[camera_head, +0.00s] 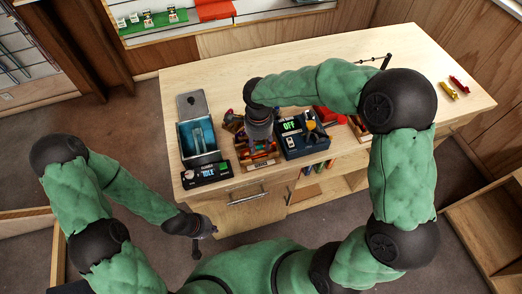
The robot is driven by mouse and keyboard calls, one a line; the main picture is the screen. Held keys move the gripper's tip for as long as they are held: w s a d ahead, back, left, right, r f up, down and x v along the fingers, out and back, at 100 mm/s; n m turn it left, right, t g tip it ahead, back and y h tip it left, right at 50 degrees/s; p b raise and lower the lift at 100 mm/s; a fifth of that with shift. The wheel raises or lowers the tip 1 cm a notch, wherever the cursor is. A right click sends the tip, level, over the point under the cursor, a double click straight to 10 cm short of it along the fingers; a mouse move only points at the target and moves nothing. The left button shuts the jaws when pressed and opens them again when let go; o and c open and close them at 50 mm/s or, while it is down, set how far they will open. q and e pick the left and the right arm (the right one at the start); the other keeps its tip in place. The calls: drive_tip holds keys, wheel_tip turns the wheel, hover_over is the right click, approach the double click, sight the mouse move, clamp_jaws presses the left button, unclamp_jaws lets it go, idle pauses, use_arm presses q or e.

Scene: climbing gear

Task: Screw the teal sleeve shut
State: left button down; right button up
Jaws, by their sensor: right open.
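My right gripper (259,132) hangs point-down over a wooden tray (262,166) of small colourful gear on the table. My arm and the gripper body hide part of the tray's contents and the finger gap. The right gripper is open. I cannot make out the teal sleeve; it is too small or hidden. My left gripper (196,246) is low in front of the table's left front edge, away from the gear, and its finger opening cannot be judged.
An open box with teal lining (203,137) stands left of the tray, with a panel reading IDLE (207,174) in front. A dark blue unit (303,144) showing OFF stands right. Yellow (446,90) and red (459,84) items lie far right.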

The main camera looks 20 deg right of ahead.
drive_tip(key=shift+s+b, duration=0.35)
drive_tip(key=shift+s, duration=0.95)
drive_tip(key=shift+f, duration=0.2)
idle(0.3)
drive_tip(key=shift+f+b, duration=1.15)
drive_tip(key=shift+f, duration=0.05)
drive_tip(key=shift+w, duration=1.3)
drive_tip(key=shift+r, duration=0.15)
